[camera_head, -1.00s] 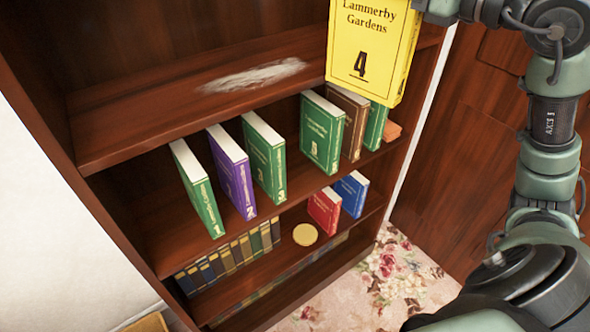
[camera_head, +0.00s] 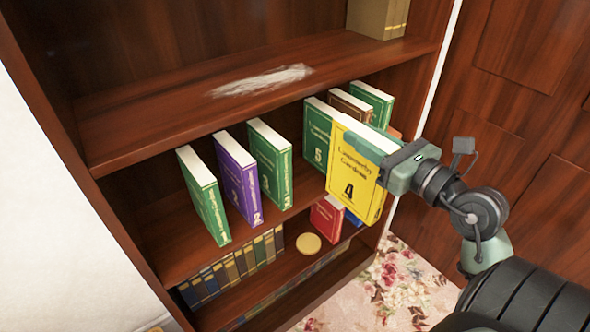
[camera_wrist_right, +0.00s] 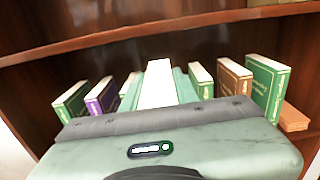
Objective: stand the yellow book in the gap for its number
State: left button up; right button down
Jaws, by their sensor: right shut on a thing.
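The yellow book (camera_head: 352,175), marked "Lammerby Gardens" and 4, is upright in the head view, in front of the middle shelf. My right gripper (camera_head: 376,143) is shut on its top part. The book overlaps green book 5 (camera_head: 317,140) in the picture; whether they touch I cannot tell. The gap (camera_head: 298,150) lies between green book 3 (camera_head: 270,165) and green book 5. In the right wrist view, the held book's white page edge (camera_wrist_right: 157,85) shows in the centre. My left gripper is not in view.
Green book 1 (camera_head: 204,200) and purple book 2 (camera_head: 238,180) stand at left. A brown book (camera_head: 350,106) and another green book (camera_head: 373,103) stand right of book 5. Below are a red book (camera_head: 326,218) and a round yellowish disc (camera_head: 308,244). The upper shelf board (camera_head: 150,125) overhangs.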

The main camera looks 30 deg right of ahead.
jog(key=w+a+p, duration=0.1)
jog(key=w+p, duration=0.3)
jog(key=w, duration=1.5)
notch_tip(320, 180, down, 7)
jog(key=shift+w+a+b, duration=0.2)
jog(key=shift+w+b, duration=0.15)
jog(key=shift+w, duration=0.05)
jog(key=c, duration=1.5)
grip_release()
jog(key=shift+f, duration=0.3)
jog(key=o, duration=0.4)
jog(key=shift+r, duration=0.1)
